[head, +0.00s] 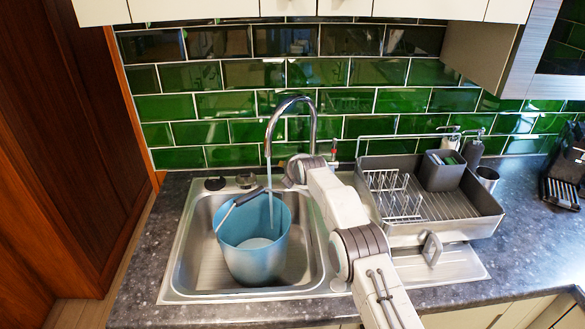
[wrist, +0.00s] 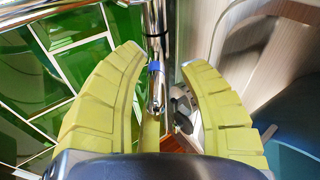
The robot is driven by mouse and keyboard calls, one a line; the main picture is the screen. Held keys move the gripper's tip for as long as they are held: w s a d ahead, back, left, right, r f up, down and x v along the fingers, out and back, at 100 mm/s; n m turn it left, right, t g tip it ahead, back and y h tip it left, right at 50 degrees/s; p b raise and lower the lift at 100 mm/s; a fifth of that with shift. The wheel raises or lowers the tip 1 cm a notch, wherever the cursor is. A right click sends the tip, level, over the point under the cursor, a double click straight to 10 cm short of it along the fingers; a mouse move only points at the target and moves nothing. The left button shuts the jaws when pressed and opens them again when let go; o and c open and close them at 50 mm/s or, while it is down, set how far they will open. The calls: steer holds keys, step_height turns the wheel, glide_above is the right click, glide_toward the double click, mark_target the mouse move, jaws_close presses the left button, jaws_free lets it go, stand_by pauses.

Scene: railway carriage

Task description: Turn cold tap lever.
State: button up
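The chrome tap (head: 312,125) arches over the sink, and a thin pale blue stream, seemingly water, falls from its spout into a blue bucket (head: 250,250). In the wrist view, a chrome lever with a blue band, the cold tap lever (wrist: 156,90), stands between the two yellow fingers of my gripper (wrist: 162,62). The fingers are apart, with visible gaps on both sides of the lever. In the head view my arm hides the cold lever and most of my gripper. A red-marked lever (head: 334,151) shows just right of the tap.
A dish rack (head: 440,210) stands right of my arm, with a grey cutlery holder (head: 442,171). Green tiles (head: 225,105) rise close behind the tap.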

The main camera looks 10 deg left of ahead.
steer(key=shift+s+r, duration=0.1)
steer(key=shift+r, duration=0.15)
steer(key=shift+s+d+r, duration=0.1)
steer(key=v, duration=1.1)
steer(key=shift+s, duration=0.2)
stand_by(0.5)
steer(key=shift+d, duration=0.1)
